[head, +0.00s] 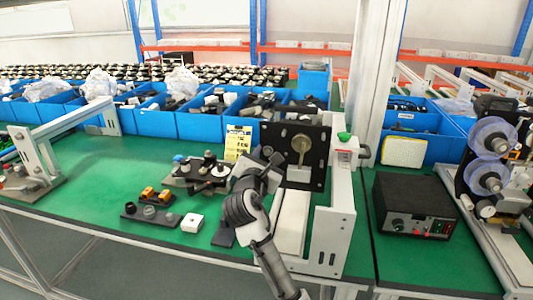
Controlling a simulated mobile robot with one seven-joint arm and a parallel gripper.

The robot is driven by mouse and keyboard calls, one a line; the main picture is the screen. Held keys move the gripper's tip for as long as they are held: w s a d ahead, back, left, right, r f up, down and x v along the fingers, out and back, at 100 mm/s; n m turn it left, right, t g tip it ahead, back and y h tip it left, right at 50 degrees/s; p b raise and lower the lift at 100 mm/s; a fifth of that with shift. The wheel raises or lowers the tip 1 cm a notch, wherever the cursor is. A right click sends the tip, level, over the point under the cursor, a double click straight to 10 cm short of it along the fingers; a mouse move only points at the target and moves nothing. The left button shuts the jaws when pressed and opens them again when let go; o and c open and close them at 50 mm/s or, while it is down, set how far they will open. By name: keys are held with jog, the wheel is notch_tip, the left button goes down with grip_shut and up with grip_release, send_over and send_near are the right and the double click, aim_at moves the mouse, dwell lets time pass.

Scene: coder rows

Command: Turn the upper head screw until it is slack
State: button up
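A black upright plate (311,172) stands on a white-framed machine at the middle right of the head view. A round brass-coloured knob or screw head (301,143) with a stem below it sits on the upper half of the plate. I cannot tell for certain whether this is the upper head screw. My gripper (271,156) is at the left edge of the plate, left of and a little below the brass piece, and looks apart from it. Its fingers are small and dark against the plate, so their opening is unclear.
A green-topped white post (345,152) stands right of the plate. Small parts and a white block (192,222) lie on the green bench (90,195) to the left. A black control box (412,205) and a reel machine (488,160) stand right. Blue bins (205,124) line the back.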

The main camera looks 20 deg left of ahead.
jog(key=shift+c, duration=0.4)
grip_shut()
jog(key=shift+d+r+n+p, duration=0.1)
jog(key=shift+r+n+p, duration=0.1)
jog(key=shift+n+p, duration=0.55)
jog(key=n+p, duration=0.1)
jog(key=n, duration=0.2)
jog(key=shift+n, duration=0.25)
jog(key=n+p, duration=0.1)
jog(key=n, duration=0.2)
jog(key=shift+p, duration=0.4)
jog(key=shift+f+n, duration=0.25)
jog(key=shift+n, duration=0.65)
jog(key=shift+o, duration=0.4)
grip_release()
